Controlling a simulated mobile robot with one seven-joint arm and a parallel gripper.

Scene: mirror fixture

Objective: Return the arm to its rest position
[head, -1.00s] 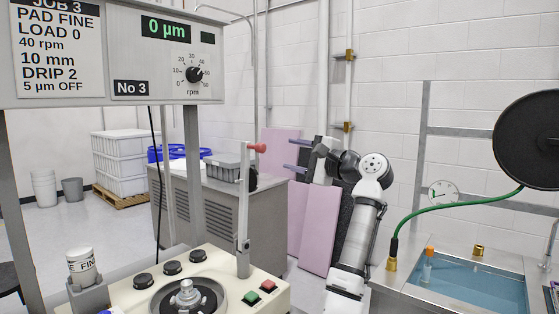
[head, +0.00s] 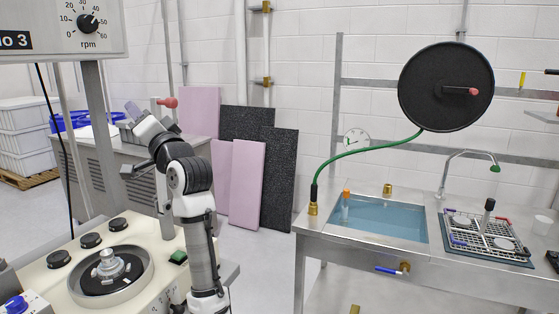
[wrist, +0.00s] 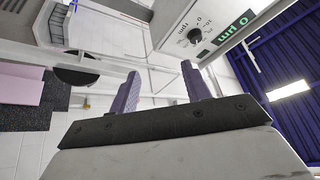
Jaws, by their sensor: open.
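My arm (head: 203,245) rises at the lower left of the head view, bent at its dark upper joint. My gripper (head: 128,138) points left, in front of the grey cabinet and above the polishing machine (head: 60,262). In the wrist view my gripper (wrist: 160,70) shows two purple-grey fingers spread apart with nothing between them. The fingers touch nothing that I can see. The wrist view looks up past them at the machine's control panel (wrist: 215,25) and the ceiling.
The panel with the rpm dial (head: 88,23) and its posts stand left of my arm. Pink boards (head: 247,185) and dark boards lean on the wall behind. A steel bench with a water basin (head: 375,222) and a wire rack (head: 487,240) is at right. Floor shows between.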

